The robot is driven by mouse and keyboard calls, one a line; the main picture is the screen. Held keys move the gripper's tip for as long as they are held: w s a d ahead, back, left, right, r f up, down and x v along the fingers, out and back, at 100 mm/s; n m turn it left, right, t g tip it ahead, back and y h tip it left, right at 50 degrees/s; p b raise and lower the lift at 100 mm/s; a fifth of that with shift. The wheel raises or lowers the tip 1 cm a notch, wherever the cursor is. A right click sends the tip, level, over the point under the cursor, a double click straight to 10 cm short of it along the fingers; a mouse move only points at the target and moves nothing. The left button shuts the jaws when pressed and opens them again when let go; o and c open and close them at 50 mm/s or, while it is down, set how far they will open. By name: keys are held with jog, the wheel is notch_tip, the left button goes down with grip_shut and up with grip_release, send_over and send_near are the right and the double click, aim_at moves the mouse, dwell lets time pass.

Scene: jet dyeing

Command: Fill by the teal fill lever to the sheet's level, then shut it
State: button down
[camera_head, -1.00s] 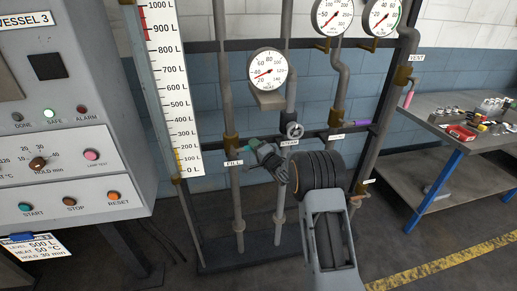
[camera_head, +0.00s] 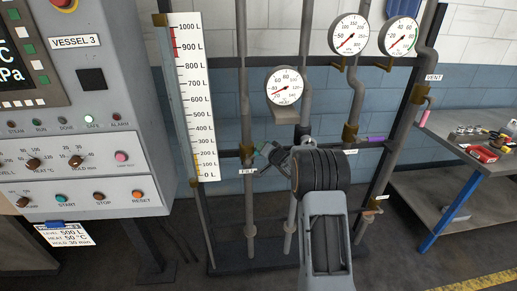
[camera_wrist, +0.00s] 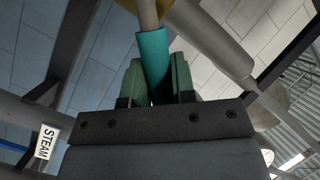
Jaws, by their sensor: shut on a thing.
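My gripper (camera_wrist: 157,82) is shut on the teal fill lever (camera_wrist: 153,55), whose sleeve sits between its two green fingers in the wrist view. In the head view my gripper (camera_head: 268,153) is at the valve above the FILL label (camera_head: 247,171), and my arm partly hides the area. The lever's exact angle is hard to tell there. The level gauge has a white scale (camera_head: 196,110) from 0 to 1000 L beside a glass tube (camera_head: 174,100); the liquid line is too small to read surely. The sheet (camera_head: 64,235) at the panel's lower edge reads level 500 L.
The VESSEL 3 control panel (camera_head: 95,110) stands at the left. Pressure and heat gauges (camera_head: 287,86) sit on the pipe rack. A STEAM label (camera_wrist: 46,142) is left of my gripper in the wrist view. A purple lever (camera_head: 375,140) and a workbench (camera_head: 455,150) are at the right.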

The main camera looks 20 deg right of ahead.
jog(key=shift+f, duration=0.2)
jog(key=c, duration=0.9)
grip_release()
jog(key=shift+s+a+r, duration=0.1)
jog(key=shift+a, duration=0.05)
jog(key=shift+c, duration=0.2)
jog(key=shift+s+r, duration=0.1)
jog(key=shift+s, duration=0.15)
jog(key=b+v, duration=0.1)
jog(key=v, duration=1.2)
jog(key=shift+s+d, duration=0.15)
jog(key=shift+d, duration=0.05)
